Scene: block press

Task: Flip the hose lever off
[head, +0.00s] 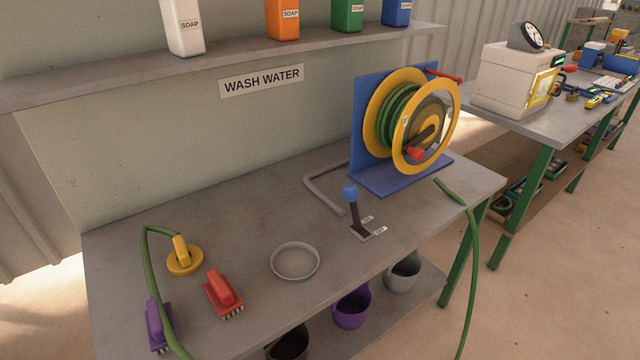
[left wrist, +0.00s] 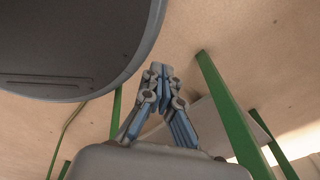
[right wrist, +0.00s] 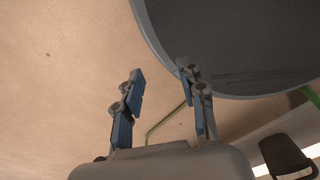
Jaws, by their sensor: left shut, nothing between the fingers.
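The hose lever (head: 353,211) is a dark handle with a blue tip, standing up and leaning slightly on the grey table, with two small white labels at its base. The hose reel (head: 408,120) is yellow with green hose, on a blue stand behind it. My left gripper (left wrist: 165,75) is shut and empty in the left wrist view, with floor and green table legs beyond. My right gripper (right wrist: 163,75) is open and empty in the right wrist view. Neither gripper shows in the head view, and neither is at the lever.
A bent grey bar (head: 322,193) lies behind the lever. Pots stand on the shelf below. A green hose (head: 474,260) hangs off the right edge.

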